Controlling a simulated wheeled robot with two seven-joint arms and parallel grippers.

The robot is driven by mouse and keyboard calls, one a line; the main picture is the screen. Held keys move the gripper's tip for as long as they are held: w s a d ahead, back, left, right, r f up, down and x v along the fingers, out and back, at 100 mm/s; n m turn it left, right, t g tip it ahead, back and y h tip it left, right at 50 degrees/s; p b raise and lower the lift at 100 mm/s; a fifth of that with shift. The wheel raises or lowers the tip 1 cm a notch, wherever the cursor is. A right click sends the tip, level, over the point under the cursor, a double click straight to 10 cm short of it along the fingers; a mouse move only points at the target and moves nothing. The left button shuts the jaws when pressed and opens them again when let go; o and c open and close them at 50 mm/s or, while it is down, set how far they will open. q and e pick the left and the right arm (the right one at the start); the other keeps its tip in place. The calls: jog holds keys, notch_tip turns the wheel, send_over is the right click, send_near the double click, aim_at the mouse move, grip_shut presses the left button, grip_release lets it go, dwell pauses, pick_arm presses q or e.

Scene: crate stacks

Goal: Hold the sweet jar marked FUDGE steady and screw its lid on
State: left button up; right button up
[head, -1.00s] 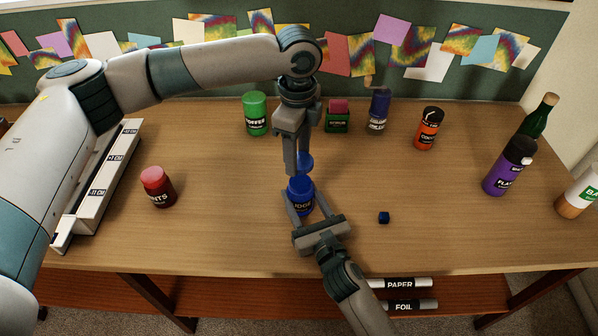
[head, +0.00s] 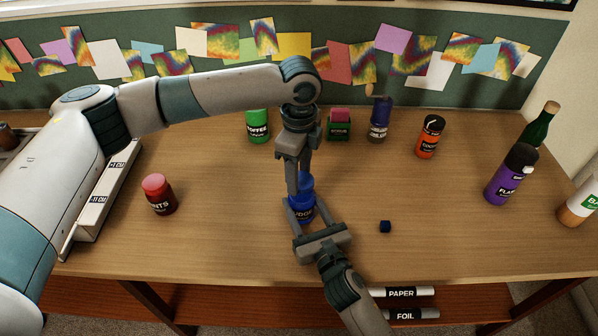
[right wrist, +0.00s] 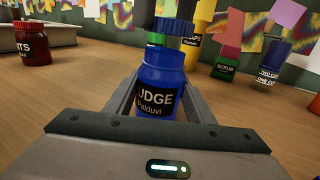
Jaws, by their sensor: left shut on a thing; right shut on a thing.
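The blue FUDGE jar (head: 303,212) stands upright near the middle of the table; its label also shows in the right wrist view (right wrist: 160,95). My right gripper (head: 302,216) is shut on the jar's body from the front, one finger on each side. My left gripper (head: 298,188) points down from above and is shut on the blue lid (right wrist: 178,32). In the right wrist view the lid is just above the jar's mouth and a little to the right of its centre. The left fingers partly hide the lid in the head view.
A red jar (head: 159,195) stands to the left, a small dark blue cube (head: 385,227) to the right. Behind are a green coffee jar (head: 257,128), a green box (head: 339,128), a blue container (head: 379,120) and an orange jar (head: 430,137). A purple flask (head: 511,175) stands right.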

aim_at(304, 179)
pick_arm(q)
jog(key=shift+f, duration=0.15)
jog(key=shift+f, duration=0.75)
jog(key=shift+f, duration=0.55)
dwell(0.4)
jog(key=m, duration=0.5)
jog(key=shift+w+d, duration=0.1)
jog(key=shift+w, duration=0.05)
jog(key=m, duration=0.6)
jog(key=shift+d+m, duration=0.15)
jog(key=shift+m, duration=0.15)
jog(key=m, duration=0.7)
jog(key=shift+d, duration=0.2)
jog(key=m, duration=0.7)
jog(key=shift+d, duration=0.15)
